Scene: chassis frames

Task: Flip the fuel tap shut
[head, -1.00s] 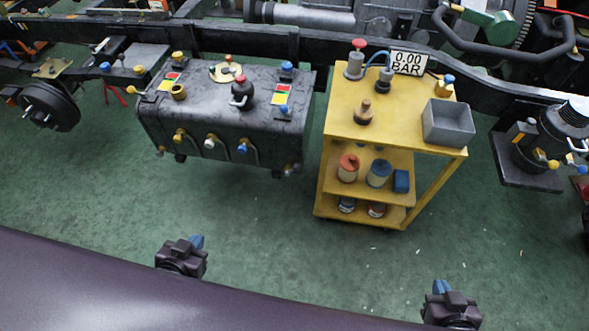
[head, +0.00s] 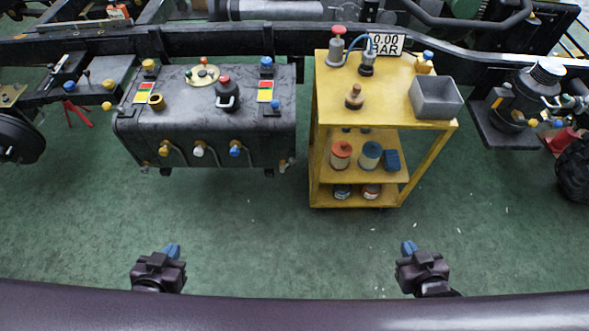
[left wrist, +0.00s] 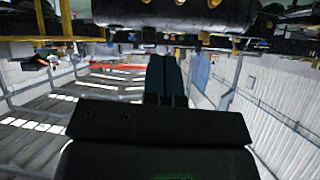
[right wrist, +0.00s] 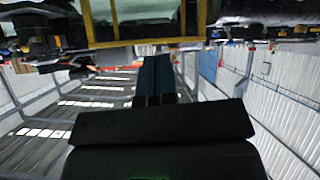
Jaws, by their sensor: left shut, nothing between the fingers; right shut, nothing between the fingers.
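A dark grey fuel tank (head: 205,115) hangs on the chassis frame at centre left. Its front carries several small taps: one yellow-capped (head: 163,151), one white-capped (head: 198,151) and one blue-capped (head: 235,151). I cannot tell which is the fuel tap, or how its lever stands. My left gripper (head: 172,250) is shut and empty, over the floor in front of the tank and apart from it. My right gripper (head: 409,247) is shut and empty, in front of the yellow cart. The tank's underside shows upside down in the left wrist view (left wrist: 175,12).
A black canister assembly (head: 512,105) is further right. The green floor (head: 240,215) between me and the tank is clear.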

